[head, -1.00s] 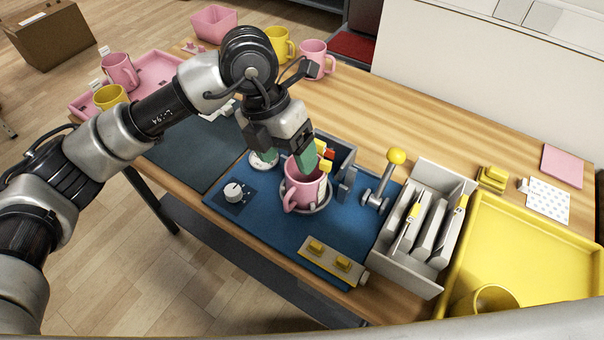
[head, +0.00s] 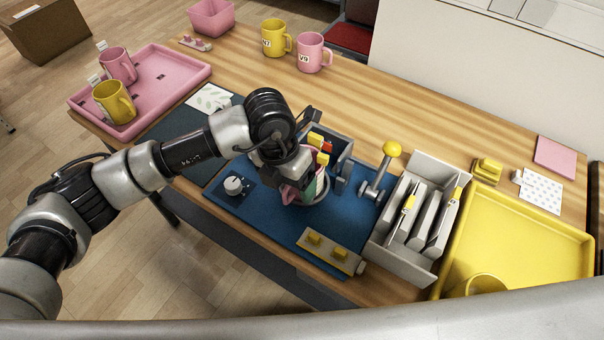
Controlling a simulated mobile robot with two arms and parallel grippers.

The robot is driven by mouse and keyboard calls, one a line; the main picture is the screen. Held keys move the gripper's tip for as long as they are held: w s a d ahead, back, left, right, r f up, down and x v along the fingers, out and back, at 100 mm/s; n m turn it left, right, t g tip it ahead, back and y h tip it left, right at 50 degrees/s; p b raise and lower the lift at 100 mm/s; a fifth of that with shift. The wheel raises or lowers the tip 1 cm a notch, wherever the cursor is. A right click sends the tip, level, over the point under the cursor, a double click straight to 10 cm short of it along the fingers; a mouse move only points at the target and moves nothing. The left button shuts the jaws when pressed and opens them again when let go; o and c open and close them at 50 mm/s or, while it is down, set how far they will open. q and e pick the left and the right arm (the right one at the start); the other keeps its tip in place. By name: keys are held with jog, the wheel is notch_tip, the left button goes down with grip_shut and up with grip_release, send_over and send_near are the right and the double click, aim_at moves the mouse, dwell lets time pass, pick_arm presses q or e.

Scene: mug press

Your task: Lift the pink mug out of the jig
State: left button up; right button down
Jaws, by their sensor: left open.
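The pink mug (head: 290,196) sits in the jig (head: 325,192) on the blue press board (head: 345,225). My left gripper (head: 309,187) is down at the mug from above and hides most of it. Its jaws are open, with a green finger pad showing at the mug's right side. Whether the pads touch the mug is hard to tell. My right gripper is not in view.
A lever with a yellow knob (head: 391,149) and a grey rack (head: 408,220) stand right of the jig. A dial (head: 235,186) is to its left. A yellow tray (head: 530,240) is at right, a pink tray (head: 180,75) with two mugs at left.

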pick_arm(q)
grip_shut()
dwell(0.4)
